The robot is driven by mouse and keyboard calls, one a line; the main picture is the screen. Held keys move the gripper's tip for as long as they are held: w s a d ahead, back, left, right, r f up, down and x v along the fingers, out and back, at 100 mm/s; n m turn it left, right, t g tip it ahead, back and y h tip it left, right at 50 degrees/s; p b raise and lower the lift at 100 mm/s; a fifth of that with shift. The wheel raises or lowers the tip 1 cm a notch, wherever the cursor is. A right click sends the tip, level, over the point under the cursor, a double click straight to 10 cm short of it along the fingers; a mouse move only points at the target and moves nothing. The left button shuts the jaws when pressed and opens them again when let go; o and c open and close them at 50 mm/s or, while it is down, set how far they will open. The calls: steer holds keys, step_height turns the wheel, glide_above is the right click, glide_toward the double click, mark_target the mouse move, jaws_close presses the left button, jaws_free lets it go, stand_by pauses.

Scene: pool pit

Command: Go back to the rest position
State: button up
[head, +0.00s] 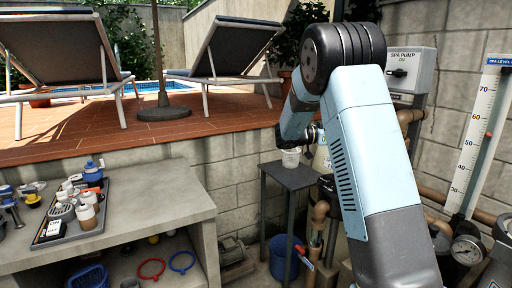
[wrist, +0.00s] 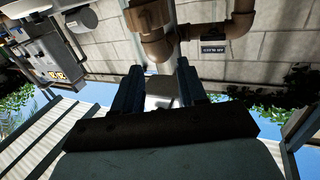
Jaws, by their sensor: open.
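My gripper (wrist: 160,72) shows in the wrist view with its two dark fingers apart. A pale grey shape lies between the fingers farther back, and I cannot tell what it is. Nothing is seen clamped at the fingertips. In the head view my arm rises at the right of centre and bends over at the top. My gripper is mostly hidden there behind the arm. A small whitish cup (head: 291,158) stands on a dark side table (head: 288,174), just left of my forearm.
A concrete bench (head: 150,222) at left holds a tray with valves and fittings. A blue bucket (head: 284,258) stands below the side table. The spa pump box (head: 410,69), pipes, pressure gauge (head: 467,250) and level scale (head: 480,130) crowd the right. Loungers stand on the raised deck.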

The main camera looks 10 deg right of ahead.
steer(key=w+a+r+n+t+y, duration=0.25)
steer(key=r+n+t+y, duration=0.35)
steer(key=r+t, duration=0.55)
steer(key=s+a+r+n+t+y, duration=0.2)
steer(key=s+a+n+t+y, duration=0.2)
steer(key=a+y, duration=0.15)
steer(key=s+a+f+n+g+y, duration=0.2)
steer(key=s+a+n+y, duration=0.45)
steer(key=s, duration=0.65)
steer(key=s+f+n+g, duration=0.1)
steer(key=s+f+g, duration=0.3)
steer(key=s, duration=0.9)
steer(key=s+a+f+g, duration=0.1)
steer(key=s+f+g, duration=0.3)
steer(key=s, duration=0.9)
step_height(320, 180, down, 3)
steer(key=shift+a+f+n, duration=0.1)
steer(key=shift+a+n, duration=0.2)
steer(key=shift+n, duration=0.05)
